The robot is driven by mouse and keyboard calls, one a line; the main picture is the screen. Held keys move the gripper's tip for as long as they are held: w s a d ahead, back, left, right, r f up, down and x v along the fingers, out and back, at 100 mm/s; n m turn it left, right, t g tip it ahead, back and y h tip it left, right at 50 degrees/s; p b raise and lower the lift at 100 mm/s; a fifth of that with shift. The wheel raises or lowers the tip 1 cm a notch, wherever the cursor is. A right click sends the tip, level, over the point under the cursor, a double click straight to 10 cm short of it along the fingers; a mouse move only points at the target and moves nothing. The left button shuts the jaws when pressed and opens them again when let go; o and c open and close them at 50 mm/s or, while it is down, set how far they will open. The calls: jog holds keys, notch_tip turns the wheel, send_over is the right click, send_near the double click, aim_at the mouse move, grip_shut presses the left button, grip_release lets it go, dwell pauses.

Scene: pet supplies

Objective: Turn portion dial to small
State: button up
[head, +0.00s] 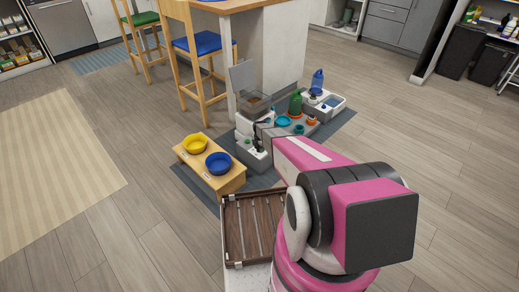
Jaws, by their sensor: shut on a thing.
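The pet feeder (243,127) stands on the dark mat, a pale grey unit with a clear hopper (256,104) of brown food and its lid raised. My pink arm reaches over from the lower right. My gripper (259,141), small and dark in the head view, is at the feeder's front part, shut on what seems to be the portion dial. The dial itself is too small and too covered by the gripper to make out, so its setting cannot be read.
A wooden stand with a yellow bowl (195,144) and a blue bowl (218,163) is left of the feeder. A brown slatted tray (232,243) is in front. Green and blue bottles (317,80) stand behind right. Open floor lies left and right.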

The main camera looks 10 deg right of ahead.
jog(key=shift+n, duration=0.4)
jog(key=o, duration=0.9)
jog(key=shift+r, duration=0.1)
notch_tip(320, 180, up, 11)
jog(key=shift+f, duration=0.2)
dwell(0.3)
jog(key=s+r+m, duration=0.8)
jog(key=s+r, duration=0.1)
jog(key=s, duration=0.3)
jog(key=s+r+m, duration=0.9)
jog(key=s+r, duration=0.1)
jog(key=s, duration=0.3)
jog(key=s+r+m, duration=0.8)
jog(key=s+r, duration=0.1)
jog(key=s, duration=0.3)
jog(key=shift+s+r, duration=0.15)
jog(key=shift+r, duration=0.25)
